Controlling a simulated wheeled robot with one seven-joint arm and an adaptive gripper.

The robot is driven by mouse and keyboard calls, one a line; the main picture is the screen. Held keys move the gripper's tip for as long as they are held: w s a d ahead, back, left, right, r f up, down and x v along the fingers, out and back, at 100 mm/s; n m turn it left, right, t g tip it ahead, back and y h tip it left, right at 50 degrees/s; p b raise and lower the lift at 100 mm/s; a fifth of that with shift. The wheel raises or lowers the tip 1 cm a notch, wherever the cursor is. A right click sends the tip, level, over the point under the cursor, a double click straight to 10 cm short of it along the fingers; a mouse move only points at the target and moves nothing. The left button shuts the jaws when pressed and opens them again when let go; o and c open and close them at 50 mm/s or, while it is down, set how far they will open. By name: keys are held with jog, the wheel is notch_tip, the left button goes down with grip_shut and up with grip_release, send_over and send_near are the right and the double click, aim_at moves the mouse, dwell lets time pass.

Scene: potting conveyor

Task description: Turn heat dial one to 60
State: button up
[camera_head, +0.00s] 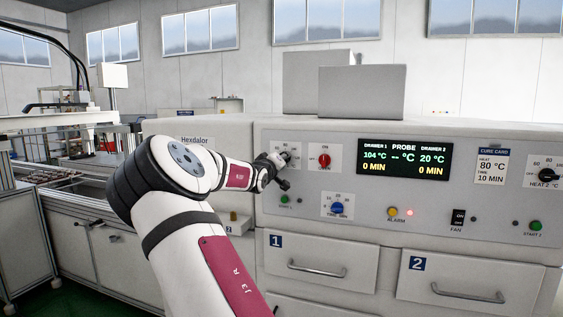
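The heat dial one (293,154) is a dark knob on a white scale plate at the upper left of the oven's control panel. My gripper (280,166) is in front of it, at or very near the knob, and hides much of it. I cannot tell whether the fingers touch the knob, or whether they are open or shut. The dial's exact setting is hidden. The display (404,159) reads 104 °C and 0 MIN for drawer 1, and 20 °C and 0 MIN for drawer 2.
A red knob (324,161) sits just right of the dial, and a blue time knob (337,208) lies below. A green start button (285,199) is under my gripper. Drawer 1 (318,258) and drawer 2 (455,283) are shut.

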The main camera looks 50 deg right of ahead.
jog(key=shift+a+r, duration=0.1)
jog(key=v, duration=1.1)
jog(key=shift+s+a, duration=0.2)
jog(key=shift+a, duration=0.15)
